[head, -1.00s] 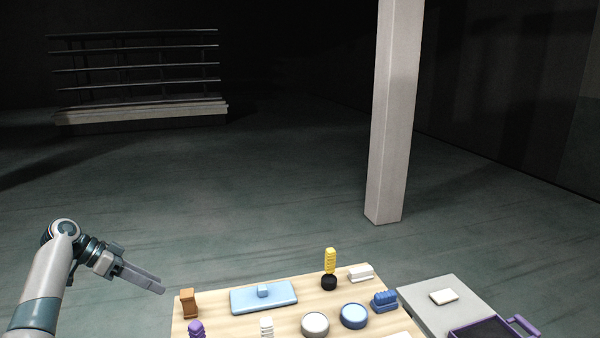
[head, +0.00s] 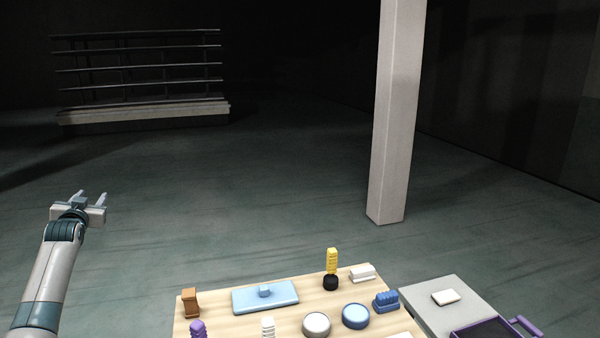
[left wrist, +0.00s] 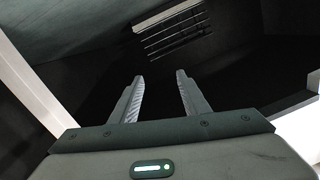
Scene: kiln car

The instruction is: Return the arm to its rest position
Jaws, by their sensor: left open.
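My left gripper (head: 89,196) is at the left of the head view, raised above the floor and pointing away from me, clear of the table to its right. In the left wrist view its two fingers (left wrist: 160,80) stand apart with nothing between them. My right gripper is in neither view.
A wooden table (head: 222,325) holds a blue tray (head: 283,296), a brown block (head: 190,302), a yellow-handled tool (head: 331,266), a blue brush-like object (head: 386,301), a white round dish (head: 316,324) and a blue one (head: 355,316). A grey side table (head: 420,302) adjoins it. A pillar (head: 394,120) and rack (head: 140,70) stand behind.

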